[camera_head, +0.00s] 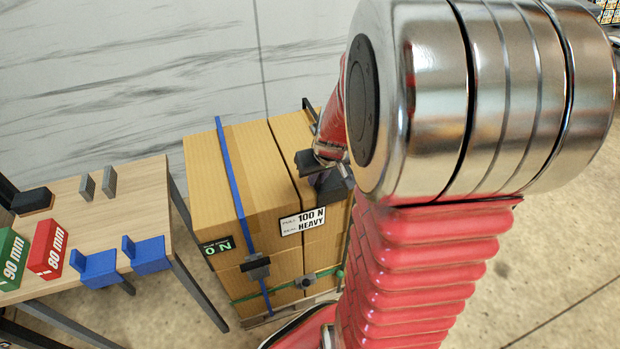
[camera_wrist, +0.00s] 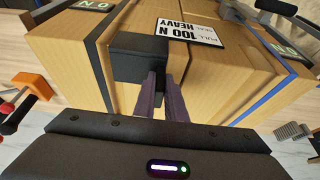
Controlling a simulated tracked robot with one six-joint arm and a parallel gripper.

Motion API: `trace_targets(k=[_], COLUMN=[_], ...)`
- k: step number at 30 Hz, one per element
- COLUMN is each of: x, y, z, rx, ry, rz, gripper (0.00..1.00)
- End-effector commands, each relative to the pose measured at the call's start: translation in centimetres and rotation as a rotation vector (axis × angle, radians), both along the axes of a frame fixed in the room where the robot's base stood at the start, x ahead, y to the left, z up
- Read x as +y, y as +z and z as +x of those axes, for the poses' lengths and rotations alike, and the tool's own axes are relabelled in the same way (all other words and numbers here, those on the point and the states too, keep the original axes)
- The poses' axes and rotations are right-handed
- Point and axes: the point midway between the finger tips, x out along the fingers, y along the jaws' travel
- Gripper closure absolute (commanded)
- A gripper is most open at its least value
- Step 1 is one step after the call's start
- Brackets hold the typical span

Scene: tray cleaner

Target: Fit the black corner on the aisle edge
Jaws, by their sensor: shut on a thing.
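My gripper (camera_head: 326,168) is at the top of the carton stack, on its right side, partly hidden by my arm in the head view. In the wrist view its two fingers (camera_wrist: 160,92) are shut on the black corner (camera_wrist: 138,58). The corner lies over an upper edge of a carton, beside the "PULL 100 N HEAVY" label (camera_wrist: 188,33). I cannot tell whether it sits flush or just above the cardboard. The cartons (camera_head: 235,175) stand as a strapped stack, and the label also shows in the head view (camera_head: 303,221).
A wooden table (camera_head: 125,205) at left holds two blue corners (camera_head: 148,254), a red 80 mm block (camera_head: 47,248), a green 90 mm block (camera_head: 10,258) and grey plates (camera_head: 109,181). A blue strap (camera_head: 232,180) with a dark buckle (camera_head: 257,268) crosses the left cartons. Floor is clear at right.

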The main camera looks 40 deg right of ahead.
Motion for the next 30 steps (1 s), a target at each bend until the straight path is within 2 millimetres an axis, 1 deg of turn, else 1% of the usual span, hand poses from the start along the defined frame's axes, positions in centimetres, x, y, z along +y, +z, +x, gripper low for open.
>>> trace_targets(k=[30], x=[-5.6], y=[-0.2], z=[-1.6], rx=[-0.001], ry=[-0.003], rz=[0.000], gripper=[1.00])
